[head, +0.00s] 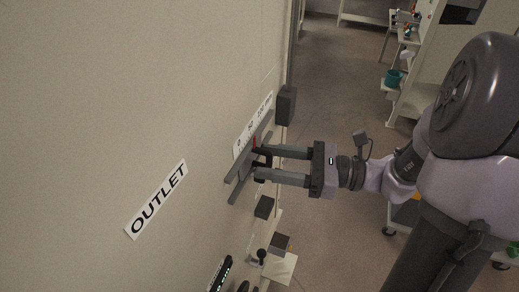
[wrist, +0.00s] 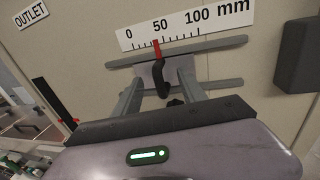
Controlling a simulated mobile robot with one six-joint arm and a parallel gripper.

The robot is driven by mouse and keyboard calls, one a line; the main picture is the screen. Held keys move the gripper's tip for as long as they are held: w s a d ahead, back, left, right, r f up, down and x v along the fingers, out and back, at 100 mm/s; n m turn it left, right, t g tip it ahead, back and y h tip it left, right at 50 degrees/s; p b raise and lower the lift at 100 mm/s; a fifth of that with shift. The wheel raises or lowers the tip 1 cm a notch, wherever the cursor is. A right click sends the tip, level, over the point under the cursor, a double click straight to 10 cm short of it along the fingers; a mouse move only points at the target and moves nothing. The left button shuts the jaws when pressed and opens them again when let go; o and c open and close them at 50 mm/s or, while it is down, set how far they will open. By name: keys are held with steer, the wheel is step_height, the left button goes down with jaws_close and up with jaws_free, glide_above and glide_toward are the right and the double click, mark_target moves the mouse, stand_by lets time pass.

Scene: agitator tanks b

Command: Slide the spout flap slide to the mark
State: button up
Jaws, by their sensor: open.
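The spout flap slide is a grey plate (wrist: 146,74) with a black handle (wrist: 161,78) and a red pointer (wrist: 156,48), set on two grey horizontal rails (wrist: 222,45) on the wall. Above it is a white scale (wrist: 180,25) marked 0, 50 and 100 mm. The red pointer stands close under the 50 label; the exact reading is too small to tell. No separate mark is clear on the scale. My gripper (wrist: 159,88) is open, with one finger on each side of the handle; I cannot tell whether either touches it. In the head view my gripper (head: 257,162) reaches the slide, partly hiding it.
A dark box (head: 286,105) sticks out from the wall right of the scale. An OUTLET sign (head: 156,199) is on the wall to the left. Below are another dark box (head: 264,207) and a small panel with a knob (head: 262,255). Open floor (head: 335,90) lies behind.

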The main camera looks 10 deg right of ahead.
steer(key=v, duration=0.5)
steer(key=shift+s+d+p, duration=0.1)
steer(key=shift+d+p, duration=0.2)
steer(key=shift+p, duration=0.1)
